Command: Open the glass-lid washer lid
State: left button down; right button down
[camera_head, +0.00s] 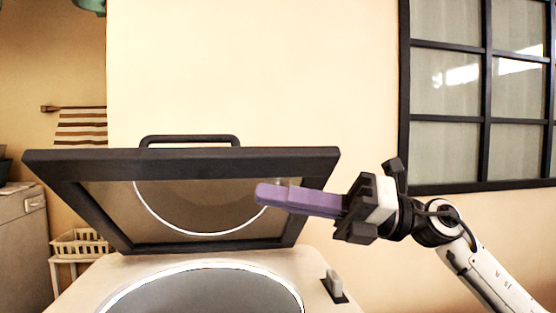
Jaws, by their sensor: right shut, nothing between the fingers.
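The washer's glass lid (60,160) has a dark frame and stands raised, tilted up from the back of the white washer body (80,290). A dark handle (190,139) shows along its upper edge. Below it, the round washer opening (205,292) with its pale rim is uncovered. My right gripper (264,194) comes in from the right. Its purple fingers are shut with nothing between them. They overlap the lid's right frame and glass, on the near side of it; I cannot tell whether they touch. My left gripper is not in view.
A cream basket (80,243) and a grey cabinet (22,235) stand at left. A dark-framed window (480,120) is in the wall at right.

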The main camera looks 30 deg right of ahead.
aim_at(278, 173)
jog(key=w+r, duration=0.1)
jog(key=w+d+r+p, duration=0.1)
jog(key=shift+r, duration=0.4)
jog(key=shift+w+d+r, duration=0.1)
jog(key=shift+w, duration=0.05)
